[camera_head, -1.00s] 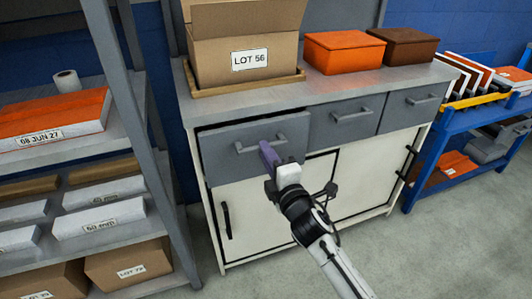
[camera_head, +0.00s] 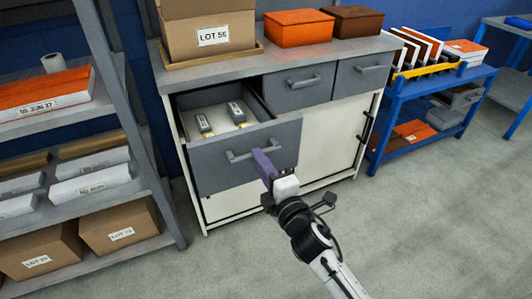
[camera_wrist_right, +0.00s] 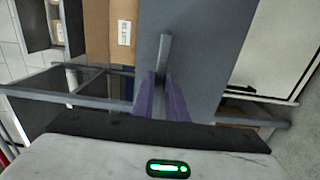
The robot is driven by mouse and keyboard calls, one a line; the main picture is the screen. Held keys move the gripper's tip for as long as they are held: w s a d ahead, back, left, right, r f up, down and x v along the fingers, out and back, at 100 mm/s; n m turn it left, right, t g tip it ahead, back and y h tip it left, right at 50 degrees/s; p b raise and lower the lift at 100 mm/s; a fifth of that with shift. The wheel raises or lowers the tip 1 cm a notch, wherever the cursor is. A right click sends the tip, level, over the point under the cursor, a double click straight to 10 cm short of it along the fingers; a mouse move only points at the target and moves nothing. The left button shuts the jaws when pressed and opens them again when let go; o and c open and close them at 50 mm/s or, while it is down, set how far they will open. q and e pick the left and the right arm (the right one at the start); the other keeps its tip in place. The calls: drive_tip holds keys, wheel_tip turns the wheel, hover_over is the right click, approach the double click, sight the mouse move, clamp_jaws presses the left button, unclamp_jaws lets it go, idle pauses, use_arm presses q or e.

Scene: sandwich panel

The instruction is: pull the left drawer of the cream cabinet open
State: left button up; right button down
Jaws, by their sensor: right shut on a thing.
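The cream cabinet (camera_head: 322,150) has a grey top and three grey drawers in a row. Its left drawer (camera_head: 215,176) stands well out from the cabinet, with its inside showing. Two small items with yellow and dark parts (camera_head: 236,112) lie in it. My right gripper (camera_head: 263,163), with purple fingers, is at the right part of the left drawer's bar handle (camera_head: 240,156) and is shut on it. In the right wrist view the fingers (camera_wrist_right: 162,100) close around the handle (camera_wrist_right: 164,55). My left gripper is not in view.
A cardboard box marked LOT 56 (camera_head: 212,38), an orange box (camera_head: 299,28) and a brown box (camera_head: 350,20) stand on the cabinet. A grey shelf rack (camera_head: 130,120) is close on the left. A blue cart (camera_head: 428,95) stands right. The floor in front is clear.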

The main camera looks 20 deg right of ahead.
drive_tip(key=shift+s, duration=0.6)
drive_tip(key=c, duration=1.8)
unclamp_jaws()
drive_tip(key=shift+o, duration=0.2)
drive_tip(key=s+d, duration=0.1)
drive_tip(key=s, duration=0.9)
drive_tip(key=shift+s, duration=0.15)
